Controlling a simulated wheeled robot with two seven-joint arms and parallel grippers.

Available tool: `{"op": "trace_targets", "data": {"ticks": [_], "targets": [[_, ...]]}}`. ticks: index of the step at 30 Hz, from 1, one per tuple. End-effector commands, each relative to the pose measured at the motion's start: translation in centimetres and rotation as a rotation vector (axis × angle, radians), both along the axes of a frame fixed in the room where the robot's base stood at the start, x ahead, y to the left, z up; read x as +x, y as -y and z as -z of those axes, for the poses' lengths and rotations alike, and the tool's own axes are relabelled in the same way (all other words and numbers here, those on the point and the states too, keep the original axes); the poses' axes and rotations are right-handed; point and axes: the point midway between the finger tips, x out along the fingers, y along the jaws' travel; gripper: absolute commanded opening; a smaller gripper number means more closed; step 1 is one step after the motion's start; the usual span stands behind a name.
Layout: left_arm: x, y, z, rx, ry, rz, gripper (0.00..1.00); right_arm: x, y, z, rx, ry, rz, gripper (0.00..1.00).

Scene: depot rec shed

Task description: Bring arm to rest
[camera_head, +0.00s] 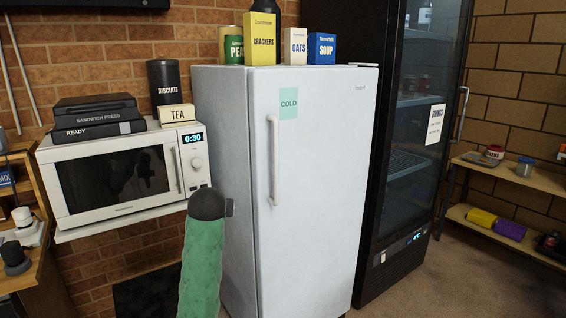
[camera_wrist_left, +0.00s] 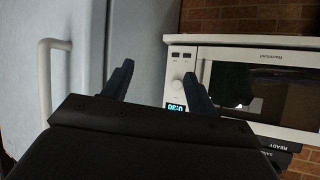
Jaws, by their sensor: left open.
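My left arm, in a green sleeve, rises from the bottom of the head view in front of the white fridge (camera_head: 320,170) and the microwave (camera_head: 120,178). Its dark wrist end covers most of my left gripper (camera_head: 229,208). In the left wrist view the two dark fingers of the left gripper (camera_wrist_left: 158,70) stand apart with nothing between them. The picture there is turned over: the fridge (camera_wrist_left: 25,80) with its handle is at the left, and the microwave (camera_wrist_left: 245,85) is at the right. My right gripper is in neither view.
The fridge door is shut, with its handle (camera_head: 274,160) facing me. Boxes and cans stand on top. A sandwich press (camera_head: 97,118) and tea box (camera_head: 176,114) sit on the microwave. A dark glass-door cooler (camera_head: 410,150) and low shelves (camera_head: 535,180) are at the right. Floor (camera_head: 480,275) there is clear.

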Motion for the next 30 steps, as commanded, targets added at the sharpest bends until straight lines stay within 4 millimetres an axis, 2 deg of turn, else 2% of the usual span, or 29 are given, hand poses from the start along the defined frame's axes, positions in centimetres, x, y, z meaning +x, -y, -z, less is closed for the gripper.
{"op": "trace_targets", "data": {"ticks": [1, 3, 15, 22, 30], "targets": [[-1.8, 0.5, 1.4, -0.009, -0.022, 0.026, 0.58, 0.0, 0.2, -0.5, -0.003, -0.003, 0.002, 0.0], [-4.0, 1.2, 3.1, -0.022, -0.051, 0.066, 0.58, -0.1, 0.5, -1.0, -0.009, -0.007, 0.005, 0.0], [-16.7, 4.4, 12.5, -0.087, -0.209, 0.231, 0.58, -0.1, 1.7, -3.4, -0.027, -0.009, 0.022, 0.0], [-23.8, 5.5, 17.0, -0.115, -0.295, 0.289, 0.58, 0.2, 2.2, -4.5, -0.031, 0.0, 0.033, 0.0], [-32.1, 5.9, 22.3, -0.129, -0.42, 0.315, 0.58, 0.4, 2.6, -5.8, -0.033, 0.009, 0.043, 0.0]]}}
